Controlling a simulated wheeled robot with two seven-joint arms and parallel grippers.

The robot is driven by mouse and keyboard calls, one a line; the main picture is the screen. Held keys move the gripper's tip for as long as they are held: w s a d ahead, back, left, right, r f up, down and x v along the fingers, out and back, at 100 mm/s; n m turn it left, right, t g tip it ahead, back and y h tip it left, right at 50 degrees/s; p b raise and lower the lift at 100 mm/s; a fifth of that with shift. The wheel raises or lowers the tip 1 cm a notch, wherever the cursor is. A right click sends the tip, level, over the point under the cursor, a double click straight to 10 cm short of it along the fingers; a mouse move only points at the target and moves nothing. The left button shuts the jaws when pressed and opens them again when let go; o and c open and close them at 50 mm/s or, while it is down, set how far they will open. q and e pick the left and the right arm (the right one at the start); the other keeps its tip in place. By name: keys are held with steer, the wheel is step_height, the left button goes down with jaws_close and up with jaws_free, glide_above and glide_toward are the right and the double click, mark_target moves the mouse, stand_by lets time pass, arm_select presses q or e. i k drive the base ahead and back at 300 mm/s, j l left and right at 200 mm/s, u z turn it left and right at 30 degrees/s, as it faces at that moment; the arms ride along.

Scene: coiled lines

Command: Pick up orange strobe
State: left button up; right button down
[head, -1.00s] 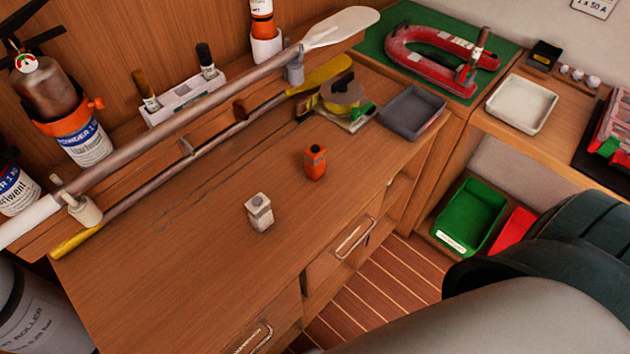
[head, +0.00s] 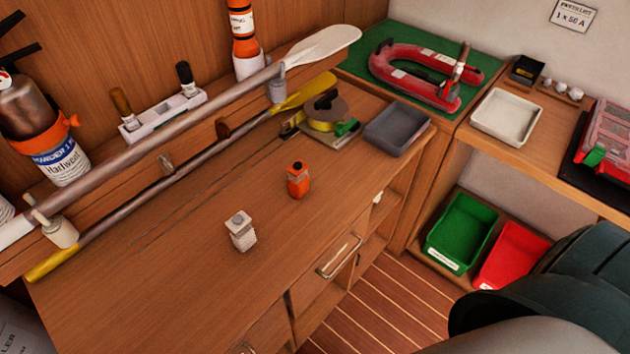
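The orange strobe (head: 298,182) stands upright on the wooden worktop (head: 190,290), a small orange block with a dark top. A similar white block (head: 240,232) stands to its left and nearer to me. Nothing touches the strobe. Part of my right arm fills the lower right corner of the head view, but its gripper fingers do not show. My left gripper is out of view.
Two long paddles (head: 170,130) lie along the back of the worktop. A grey tray (head: 397,128) and a tape roll (head: 326,112) sit beyond the strobe. Green (head: 461,232) and red (head: 513,255) bins are low at right. The worktop around the strobe is clear.

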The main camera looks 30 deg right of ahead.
mark_target(298, 180)
steer(key=k+l+z, duration=0.15)
steer(key=l+z, duration=0.15)
steer(key=k+l+z, duration=0.1)
steer(key=l+z, duration=0.5)
steer(key=l, duration=0.15)
